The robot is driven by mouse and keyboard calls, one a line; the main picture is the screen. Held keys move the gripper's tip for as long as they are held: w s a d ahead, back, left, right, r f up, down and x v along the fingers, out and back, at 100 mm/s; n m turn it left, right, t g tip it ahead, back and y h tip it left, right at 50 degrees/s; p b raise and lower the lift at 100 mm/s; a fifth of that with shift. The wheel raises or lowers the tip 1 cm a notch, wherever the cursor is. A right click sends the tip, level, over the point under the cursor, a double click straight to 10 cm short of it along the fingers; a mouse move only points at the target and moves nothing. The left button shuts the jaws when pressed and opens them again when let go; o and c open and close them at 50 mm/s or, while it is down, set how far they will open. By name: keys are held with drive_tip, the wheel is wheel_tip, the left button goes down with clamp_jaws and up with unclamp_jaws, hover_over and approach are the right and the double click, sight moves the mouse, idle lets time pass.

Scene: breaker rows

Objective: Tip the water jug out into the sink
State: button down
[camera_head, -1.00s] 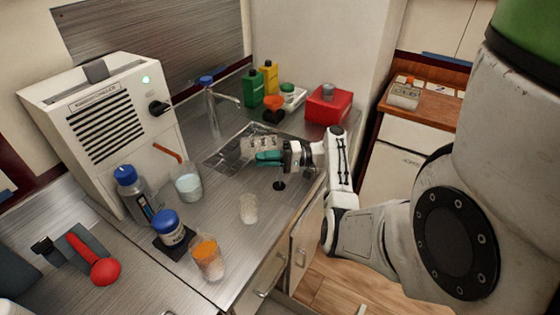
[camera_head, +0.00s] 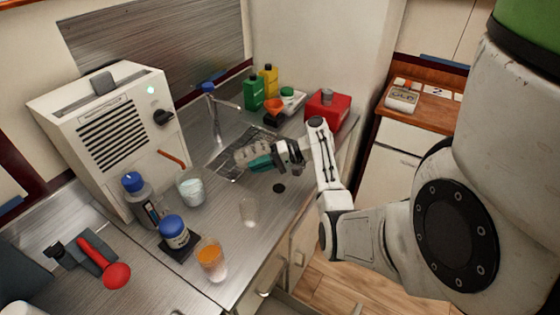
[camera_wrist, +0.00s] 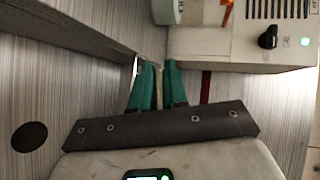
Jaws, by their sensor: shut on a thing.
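My gripper (camera_head: 256,162) has green fingers, which also show in the wrist view (camera_wrist: 158,86). It is shut on a clear, pale water jug (camera_head: 250,150) and holds it over the sink area. The jug looks tilted onto its side. Its mouth and any water inside are too small to tell. The sink (camera_head: 228,165) is a recessed basin in the steel counter, partly hidden by the jug and gripper. In the wrist view the jug is hard to make out between the fingers.
A blue-topped tap (camera_head: 213,108) stands behind the sink. Green (camera_head: 253,92) and yellow (camera_head: 269,80) bottles and a red box (camera_head: 326,108) stand at the back. A beaker (camera_head: 190,188), a clear glass (camera_head: 249,210) and an orange-filled glass (camera_head: 211,260) stand in front.

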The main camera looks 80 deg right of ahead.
sight(243, 163)
drive_tip(key=shift+w+r+g+h+p, duration=0.15)
drive_tip(key=shift+r+g+h+p, duration=0.25)
drive_tip(key=shift+r+g+p, duration=1)
drive_tip(key=shift+a+f+p, duration=0.1)
drive_tip(key=shift+f+p, duration=0.25)
drive_tip(key=shift+f, duration=0.4)
drive_tip(key=shift+r+g+h, duration=0.1)
drive_tip(key=shift+g+h, duration=0.2)
drive_tip(key=shift+g, duration=0.1)
drive_tip(key=g, duration=0.1)
drive_tip(key=r+g+h, duration=0.1)
drive_tip(key=g, duration=0.1)
drive_tip(key=shift+w+r+m, duration=0.1)
drive_tip(key=shift+w+m, duration=0.1)
drive_tip(key=shift+m, duration=0.1)
drive_tip(key=shift+w+a+f+g+h, duration=0.25)
drive_tip(key=shift+w+f+g+h, duration=0.2)
drive_tip(key=shift+g, duration=0.25)
drive_tip(key=shift+w+a+r+g, duration=0.1)
drive_tip(key=shift+w+r+g, duration=0.35)
drive_tip(key=shift+g, duration=0.25)
drive_tip(key=shift+w+a+m+g+h, duration=0.1)
drive_tip(key=shift+w+m+g+h, duration=0.2)
drive_tip(key=shift+g+h, duration=0.1)
drive_tip(key=shift+w+a+f+g+h, duration=0.15)
drive_tip(key=shift+w+f+g+h, duration=0.2)
drive_tip(key=shift+g, duration=0.5)
drive_tip(key=shift+w+a+f+g+h, duration=0.1)
drive_tip(key=shift+w+f+g+h, duration=0.25)
drive_tip(key=shift+g, duration=0.5)
